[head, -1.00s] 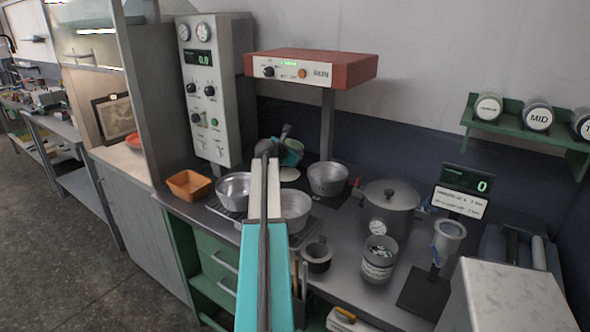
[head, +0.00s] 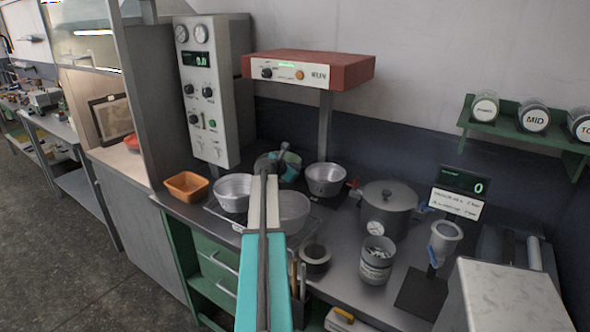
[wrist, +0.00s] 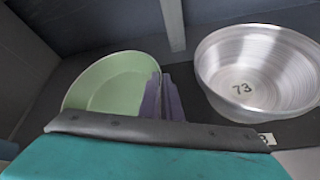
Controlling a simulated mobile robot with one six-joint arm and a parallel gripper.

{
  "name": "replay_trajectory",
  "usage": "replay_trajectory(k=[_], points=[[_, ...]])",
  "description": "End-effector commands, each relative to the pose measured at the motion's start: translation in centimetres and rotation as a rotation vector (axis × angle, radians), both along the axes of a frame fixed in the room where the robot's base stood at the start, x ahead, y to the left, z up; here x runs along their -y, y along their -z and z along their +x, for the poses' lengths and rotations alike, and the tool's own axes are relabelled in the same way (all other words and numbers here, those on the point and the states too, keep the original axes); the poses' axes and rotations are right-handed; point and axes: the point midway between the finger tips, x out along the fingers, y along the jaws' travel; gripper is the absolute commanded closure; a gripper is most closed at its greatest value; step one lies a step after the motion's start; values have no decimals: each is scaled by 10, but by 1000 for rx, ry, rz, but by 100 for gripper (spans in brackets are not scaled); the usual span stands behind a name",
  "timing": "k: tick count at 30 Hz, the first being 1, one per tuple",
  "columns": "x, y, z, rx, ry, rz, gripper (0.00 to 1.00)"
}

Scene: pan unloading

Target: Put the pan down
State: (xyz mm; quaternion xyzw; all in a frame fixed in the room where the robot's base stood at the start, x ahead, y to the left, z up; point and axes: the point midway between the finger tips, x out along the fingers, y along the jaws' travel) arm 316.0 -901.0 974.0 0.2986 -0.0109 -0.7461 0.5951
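The green pan (wrist: 105,85) shows its pale inside at left in the wrist view. In the head view the pan (head: 293,166) is a small teal shape at the back of the counter, partly hidden by my arm. My gripper (wrist: 162,94) has its two purple-grey fingers close together at the pan's right rim, one inside and one outside, so it looks shut on the rim. The gripper (head: 284,150) is small and dark in the head view. I cannot tell whether the pan's base touches the counter.
A metal pan marked 73 (wrist: 255,75) stands close right of my gripper. Other metal pans (head: 232,190) sit on a rack, with an orange tray (head: 186,187) at left. A lidded pot (head: 387,208) is at right. A post (head: 325,125) rises behind.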

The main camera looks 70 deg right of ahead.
Motion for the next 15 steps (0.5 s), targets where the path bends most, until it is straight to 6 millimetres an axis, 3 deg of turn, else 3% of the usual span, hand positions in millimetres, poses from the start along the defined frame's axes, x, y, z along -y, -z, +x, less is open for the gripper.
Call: replay_trajectory(k=[11,12,15], points=[[0,10,1,1,-2,-1,100],[-1,11,1,-1,-1,1,91],[-1,11,1,0,-2,1,76]])
